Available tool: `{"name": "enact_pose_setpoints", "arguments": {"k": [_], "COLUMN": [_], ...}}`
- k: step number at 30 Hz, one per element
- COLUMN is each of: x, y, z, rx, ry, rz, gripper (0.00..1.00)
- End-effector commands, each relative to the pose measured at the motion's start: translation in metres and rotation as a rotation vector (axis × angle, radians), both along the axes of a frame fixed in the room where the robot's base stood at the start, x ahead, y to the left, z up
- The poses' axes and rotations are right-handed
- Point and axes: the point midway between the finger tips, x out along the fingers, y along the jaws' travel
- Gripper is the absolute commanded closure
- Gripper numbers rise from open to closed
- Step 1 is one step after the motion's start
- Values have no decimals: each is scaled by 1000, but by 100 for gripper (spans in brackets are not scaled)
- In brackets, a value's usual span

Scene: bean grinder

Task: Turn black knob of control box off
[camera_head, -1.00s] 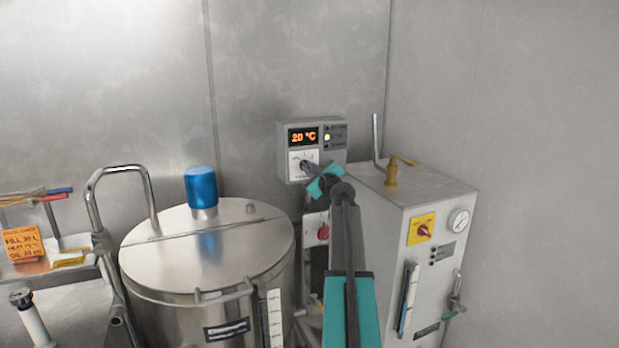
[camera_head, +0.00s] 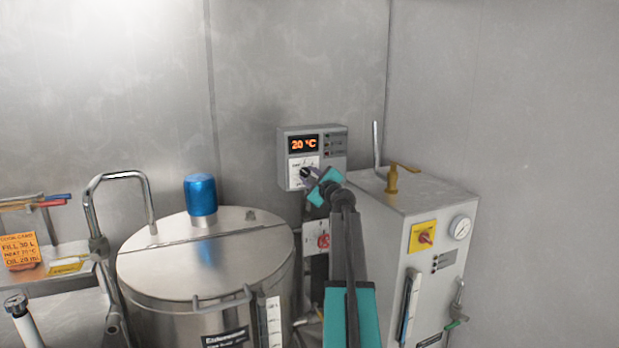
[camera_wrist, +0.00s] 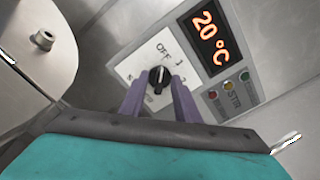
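The grey control box (camera_head: 338,165) hangs on the back wall with an orange "20 °C" display (camera_head: 304,144). Its black knob (camera_wrist: 159,77) sits on a white dial plate (camera_wrist: 140,66). The knob's white mark points up towards the OFF label in the wrist view. My gripper (camera_wrist: 158,83) is in front of the plate. Its two purple fingers stand apart on either side of the knob, with a visible gap at each side. In the head view the gripper (camera_head: 310,177) partly covers the dial.
A steel kettle (camera_head: 150,262) with a blue cap (camera_head: 201,195) stands left of the arm. A grey cabinet (camera_head: 432,203) with a brass valve (camera_head: 392,179) and a yellow-red switch (camera_head: 423,236) stands close on the right. A small red-knobbed box (camera_head: 320,240) hangs below the control box.

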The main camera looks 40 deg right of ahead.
Motion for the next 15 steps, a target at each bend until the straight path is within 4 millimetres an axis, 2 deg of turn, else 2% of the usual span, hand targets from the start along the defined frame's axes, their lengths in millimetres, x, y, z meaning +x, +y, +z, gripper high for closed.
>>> {"name": "enact_pose_setpoints", "arguments": {"k": [8,15], "x": [-1,-10], "y": [1,5], "z": [0,0], "rx": [2,0], "ry": [-1,-2], "rz": [0,0], "gripper": [71,71]}}
